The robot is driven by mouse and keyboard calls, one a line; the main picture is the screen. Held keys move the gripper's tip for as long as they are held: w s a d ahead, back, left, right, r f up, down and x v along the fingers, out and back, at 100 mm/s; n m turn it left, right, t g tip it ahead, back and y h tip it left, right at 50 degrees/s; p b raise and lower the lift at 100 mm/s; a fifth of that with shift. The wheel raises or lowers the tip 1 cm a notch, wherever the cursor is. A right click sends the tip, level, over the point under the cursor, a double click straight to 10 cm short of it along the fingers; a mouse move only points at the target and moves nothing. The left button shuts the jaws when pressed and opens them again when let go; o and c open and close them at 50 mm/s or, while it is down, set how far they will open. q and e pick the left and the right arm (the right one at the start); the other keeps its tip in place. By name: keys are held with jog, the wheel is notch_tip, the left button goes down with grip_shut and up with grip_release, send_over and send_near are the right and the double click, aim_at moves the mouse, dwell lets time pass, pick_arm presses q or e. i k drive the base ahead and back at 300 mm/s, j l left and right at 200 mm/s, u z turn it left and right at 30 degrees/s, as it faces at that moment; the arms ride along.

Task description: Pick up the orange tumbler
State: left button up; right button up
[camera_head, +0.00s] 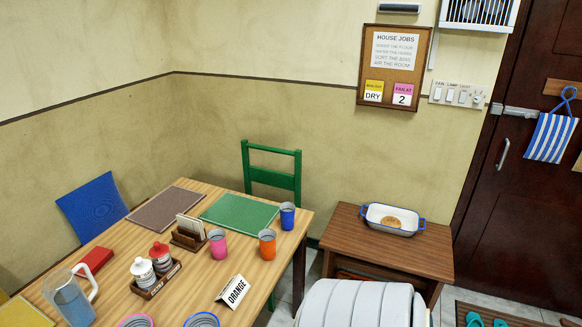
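The orange tumbler (267,244) stands upright on the wooden table (205,271), near its right edge. A blue tumbler (287,216) stands behind it to the right, close to the table's edge. A pink tumbler (218,244) stands to its left. All three are apart from one another. A white folded card reading ORANGE (234,291) stands in front of the orange tumbler, a little to the left. Neither of my grippers shows in this view.
A green mat (239,214) and a brown mat (163,210) lie behind the tumblers. A side table (388,248) bears a white dish (381,225).

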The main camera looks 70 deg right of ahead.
aim_at(267, 238)
jog(key=z, duration=2.05)
